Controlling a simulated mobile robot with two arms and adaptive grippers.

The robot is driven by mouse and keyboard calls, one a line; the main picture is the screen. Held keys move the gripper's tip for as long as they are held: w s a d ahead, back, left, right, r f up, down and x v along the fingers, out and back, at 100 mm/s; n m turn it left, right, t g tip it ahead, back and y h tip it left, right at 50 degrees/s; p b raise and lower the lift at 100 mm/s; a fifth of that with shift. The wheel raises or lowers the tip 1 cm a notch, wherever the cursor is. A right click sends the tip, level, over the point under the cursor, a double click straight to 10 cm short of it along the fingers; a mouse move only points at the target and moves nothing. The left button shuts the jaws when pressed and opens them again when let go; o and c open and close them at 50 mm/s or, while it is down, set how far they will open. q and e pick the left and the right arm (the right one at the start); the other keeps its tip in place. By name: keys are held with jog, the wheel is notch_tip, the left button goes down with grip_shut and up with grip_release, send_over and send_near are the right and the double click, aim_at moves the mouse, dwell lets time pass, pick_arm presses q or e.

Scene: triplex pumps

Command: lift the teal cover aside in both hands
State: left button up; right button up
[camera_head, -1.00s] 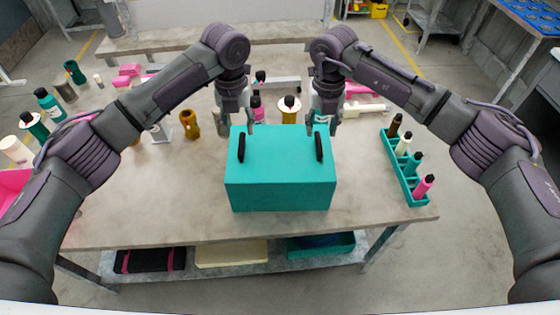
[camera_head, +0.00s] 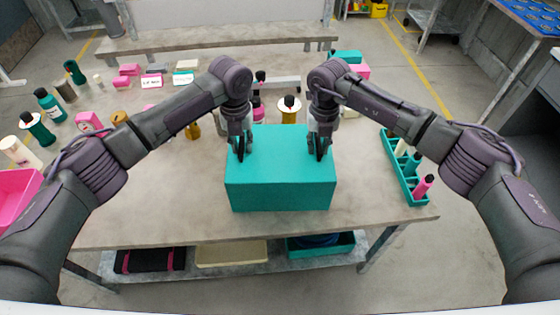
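The teal cover (camera_head: 280,185) is a box-shaped block standing level on the near middle of the table, with two dark upright handles on its top. My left gripper (camera_head: 241,152) is down at the left handle, its fingers over it. My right gripper (camera_head: 319,153) is down at the right handle in the same way. The fingers and dark handles overlap in the view, so I cannot tell whether either gripper is closed on its handle. Whatever is under the cover is hidden.
A teal rack (camera_head: 403,172) with bottles stands to the right of the cover. A yellow-brown part and a white-and-gold part (camera_head: 289,108) stand behind it. Bottles and a pink bin (camera_head: 14,196) are at the left. The table top (camera_head: 150,205) left of the cover is clear.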

pick_arm(q)
grip_shut()
pick_arm(e)
grip_shut()
pick_arm(q)
jog(key=shift+w+r, duration=0.1)
jog(key=shift+r, duration=0.1)
pick_arm(e)
jog(key=shift+r, duration=0.1)
